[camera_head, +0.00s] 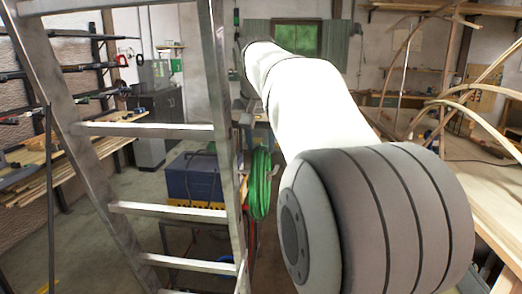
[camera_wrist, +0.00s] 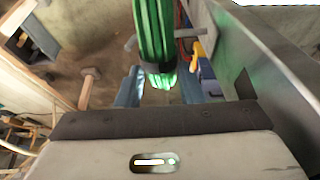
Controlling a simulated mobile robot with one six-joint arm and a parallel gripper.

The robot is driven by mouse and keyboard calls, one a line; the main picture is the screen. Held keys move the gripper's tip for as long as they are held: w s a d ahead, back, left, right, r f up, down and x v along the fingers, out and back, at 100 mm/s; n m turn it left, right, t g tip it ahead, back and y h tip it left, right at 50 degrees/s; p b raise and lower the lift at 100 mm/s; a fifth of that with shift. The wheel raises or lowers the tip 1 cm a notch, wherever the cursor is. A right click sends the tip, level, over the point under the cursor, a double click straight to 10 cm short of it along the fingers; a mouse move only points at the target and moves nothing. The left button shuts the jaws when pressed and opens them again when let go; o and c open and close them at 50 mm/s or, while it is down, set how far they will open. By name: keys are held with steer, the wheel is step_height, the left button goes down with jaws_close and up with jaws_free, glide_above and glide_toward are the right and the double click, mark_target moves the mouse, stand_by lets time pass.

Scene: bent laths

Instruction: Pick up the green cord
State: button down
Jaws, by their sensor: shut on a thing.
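The green cord (camera_head: 260,183) hangs as a long coil just right of the ladder in the head view. In the wrist view the cord (camera_wrist: 153,30) runs down from the top middle to a dark band, with more green below it. My gripper (camera_wrist: 160,86) is shut on the cord, with a bluish finger on each side of it. The contact itself is partly hidden. In the head view my arm reaches away toward the back, and I cannot make out the fingers there.
A metal ladder (camera_head: 170,131) stands close on the left, and a grey metal surface (camera_wrist: 270,75) is close at the right in the wrist view. A blue box (camera_head: 194,177) sits behind the ladder. Wood and bent laths (camera_head: 480,128) fill the right side. Shelves (camera_head: 75,67) line the left.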

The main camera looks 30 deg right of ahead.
steer(key=shift+r, duration=0.35)
steer(key=s+d+b, duration=0.3)
steer(key=s+d, duration=0.7)
steer(key=d, duration=0.5)
steer(key=shift+b, duration=0.3)
stand_by(0.6)
